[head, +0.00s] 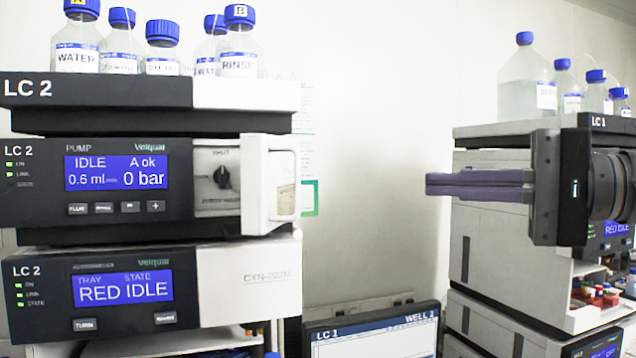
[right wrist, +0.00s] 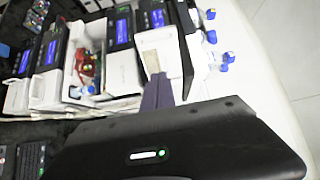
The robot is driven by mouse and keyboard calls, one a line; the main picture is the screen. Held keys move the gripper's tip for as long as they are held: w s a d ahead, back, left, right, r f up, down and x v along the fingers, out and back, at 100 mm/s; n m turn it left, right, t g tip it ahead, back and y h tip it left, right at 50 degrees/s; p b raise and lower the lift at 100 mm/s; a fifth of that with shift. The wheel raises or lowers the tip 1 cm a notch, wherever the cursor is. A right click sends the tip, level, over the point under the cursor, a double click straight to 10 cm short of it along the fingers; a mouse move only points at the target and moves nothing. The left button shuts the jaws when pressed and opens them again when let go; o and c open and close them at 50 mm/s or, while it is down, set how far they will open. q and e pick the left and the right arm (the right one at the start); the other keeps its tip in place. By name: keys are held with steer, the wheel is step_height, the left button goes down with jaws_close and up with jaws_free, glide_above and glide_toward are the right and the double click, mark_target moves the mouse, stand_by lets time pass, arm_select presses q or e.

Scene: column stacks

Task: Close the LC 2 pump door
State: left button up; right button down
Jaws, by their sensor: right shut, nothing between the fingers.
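The LC 2 pump (head: 100,185) is the upper screened module of the left stack, its blue display reading IDLE and 0 bar. Its white door (head: 256,185) stands open at the module's right end, swung out toward me and seen nearly edge-on. The recess behind it shows a dark knob (head: 222,177). My right gripper (head: 428,184) is shut and empty, its purple fingers pointing left at about door height, with a gap to the door. In the right wrist view, the fingers (right wrist: 158,88) point toward a white panel with a beige label, likely this door (right wrist: 168,42). My left gripper is not in view.
Blue-capped bottles (head: 160,50) stand on top of the LC 2 stack. The LC 1 stack (head: 500,215) stands at right behind my right arm, with more bottles (head: 525,85) on top. A monitor (head: 370,330) sits low between the stacks. The space between door and fingers looks clear.

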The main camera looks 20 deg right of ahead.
steer(key=s+a+p+x, duration=0.1)
steer(key=s+p+x, duration=0.1)
steer(key=x, duration=1.1)
steer(key=shift+a+p, duration=0.3)
steer(key=shift+a, duration=0.15)
steer(key=shift+s+f, duration=0.1)
steer(key=shift+s, duration=0.05)
